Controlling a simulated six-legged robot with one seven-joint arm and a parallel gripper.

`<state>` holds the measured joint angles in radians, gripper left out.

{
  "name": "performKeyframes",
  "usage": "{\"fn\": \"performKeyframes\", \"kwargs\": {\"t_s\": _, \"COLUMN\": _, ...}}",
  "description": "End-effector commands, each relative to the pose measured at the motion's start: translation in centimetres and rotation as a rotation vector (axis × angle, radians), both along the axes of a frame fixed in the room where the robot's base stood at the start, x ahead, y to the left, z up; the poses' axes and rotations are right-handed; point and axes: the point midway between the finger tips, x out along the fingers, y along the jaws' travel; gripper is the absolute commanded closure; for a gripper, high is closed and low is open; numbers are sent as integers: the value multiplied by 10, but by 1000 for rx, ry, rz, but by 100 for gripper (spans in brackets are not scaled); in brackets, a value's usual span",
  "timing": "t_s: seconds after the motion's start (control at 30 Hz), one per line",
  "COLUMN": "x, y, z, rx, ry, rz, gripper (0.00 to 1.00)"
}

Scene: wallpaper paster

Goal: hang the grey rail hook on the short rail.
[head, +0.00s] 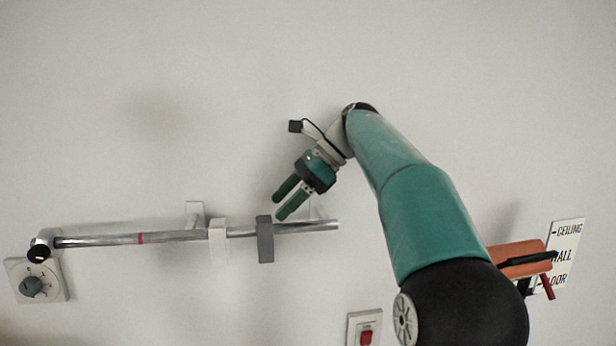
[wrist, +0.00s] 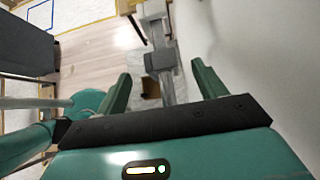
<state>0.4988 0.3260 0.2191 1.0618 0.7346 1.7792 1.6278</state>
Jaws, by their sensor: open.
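The grey rail hook (head: 265,240) hangs across a shiny horizontal rail (head: 105,240) on the wall, near its right end. At the rail's left end, a short piece with a dark round end (head: 40,248) points toward the head camera; I cannot tell for sure if this is the short rail. My green gripper (head: 280,207) is open and empty, slanting down just above and right of the grey hook, apart from it. In the wrist view, a grey block that looks like the hook (wrist: 160,60) shows ahead, between the open fingers (wrist: 162,88).
A white hook (head: 218,242) sits on the rail just left of the grey one. A wall bracket (head: 195,213) stands behind the rail, and a red band (head: 139,238) marks it. A dial (head: 35,283) and a red switch (head: 365,330) are below. The wall above is clear.

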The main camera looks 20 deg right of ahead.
Motion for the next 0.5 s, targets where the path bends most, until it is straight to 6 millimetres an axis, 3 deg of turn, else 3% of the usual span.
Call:
{"fn": "performKeyframes", "kwargs": {"t_s": 0.2, "x": -5, "y": -32, "z": 30, "rx": -1, "ry": -3, "rz": -3, "gripper": 30}}
{"fn": "performKeyframes", "kwargs": {"t_s": 0.5, "x": -10, "y": -52, "z": 52, "rx": 1, "ry": -1, "rz": -1, "gripper": 30}}
